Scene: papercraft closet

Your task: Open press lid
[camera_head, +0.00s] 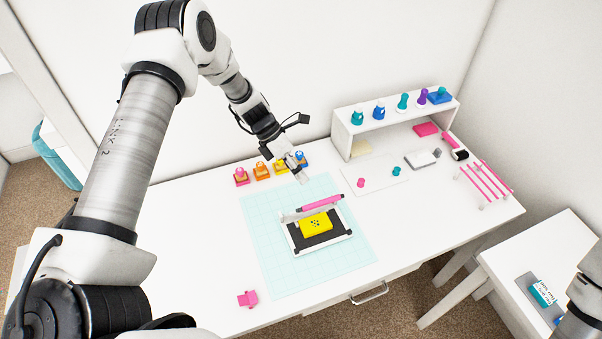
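The press (343,236) sits on a pale teal gridded mat (270,262) in the middle of the white table. It has a white frame and a dark bed. A yellow block (316,224) with dark marks lies on the bed. A pink bar (320,203) runs along the press's far side, beside a light grey strip. I cannot tell clearly how the lid stands. My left gripper (301,174) points down just behind the pink bar, and looks apart from it. Its fingers are small, and their opening is unclear. Part of my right arm shows at the lower right edge; its gripper is out of view.
Several coloured stamps (262,171) stand behind the mat, close to my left gripper. A pink rack (485,180) stands right. A pink piece (247,299) lies front left. The table's left is clear.

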